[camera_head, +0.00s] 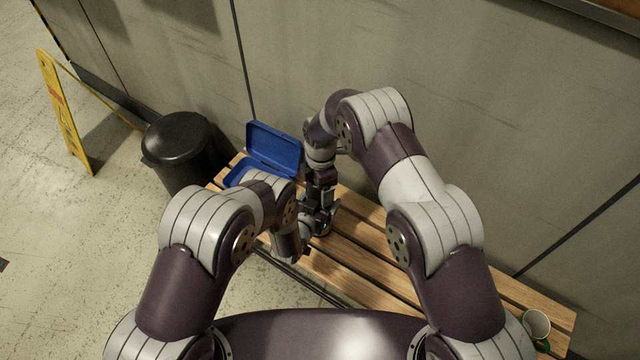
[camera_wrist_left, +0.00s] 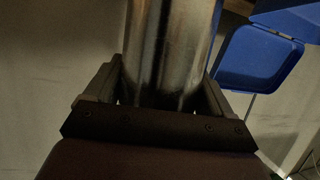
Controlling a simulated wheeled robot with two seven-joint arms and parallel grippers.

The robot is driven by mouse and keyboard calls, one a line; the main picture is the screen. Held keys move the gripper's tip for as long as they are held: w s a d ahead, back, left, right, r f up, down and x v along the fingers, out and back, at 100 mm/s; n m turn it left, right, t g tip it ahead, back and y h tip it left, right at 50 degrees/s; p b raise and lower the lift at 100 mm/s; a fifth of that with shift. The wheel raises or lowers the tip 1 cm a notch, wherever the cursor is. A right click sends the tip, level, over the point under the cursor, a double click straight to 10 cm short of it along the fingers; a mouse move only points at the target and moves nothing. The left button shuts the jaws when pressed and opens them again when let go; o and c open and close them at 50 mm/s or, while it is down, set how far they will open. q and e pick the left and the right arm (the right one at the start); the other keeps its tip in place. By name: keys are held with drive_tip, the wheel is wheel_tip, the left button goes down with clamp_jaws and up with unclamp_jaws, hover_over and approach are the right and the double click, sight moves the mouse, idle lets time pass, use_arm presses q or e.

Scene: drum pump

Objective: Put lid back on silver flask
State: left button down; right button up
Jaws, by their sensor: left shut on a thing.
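The silver flask (camera_wrist_left: 172,50) fills the middle of the left wrist view, a shiny metal cylinder whose far end runs out of the picture. My left gripper (camera_wrist_left: 160,88) is shut on it, with one finger on each side. In the head view the flask is hidden or too small to make out among my arms. My right gripper (camera_head: 320,214) points down over the slatted bench, close to my left wrist. Its fingers are dark and small, so its opening cannot be told. I cannot make out the lid in either view.
An open blue box (camera_head: 273,149) stands at the bench's (camera_head: 372,268) far left end and also shows in the left wrist view (camera_wrist_left: 258,58). A black bin (camera_head: 180,140) and yellow sign (camera_head: 66,115) are left. A white cup (camera_head: 537,323) is at right. A wall runs behind.

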drive_tip(key=shift+o, duration=0.8)
drive_tip(key=shift+r, duration=2.3)
drive_tip(key=shift+c, duration=0.2)
wheel_tip(320, 180, up, 2)
drive_tip(key=n, duration=0.4)
drive_tip(key=shift+w+r, duration=0.15)
drive_tip(key=r+n, duration=0.1)
drive_tip(key=n, duration=0.1)
drive_tip(key=shift+n, duration=0.3)
wheel_tip(320, 180, down, 8)
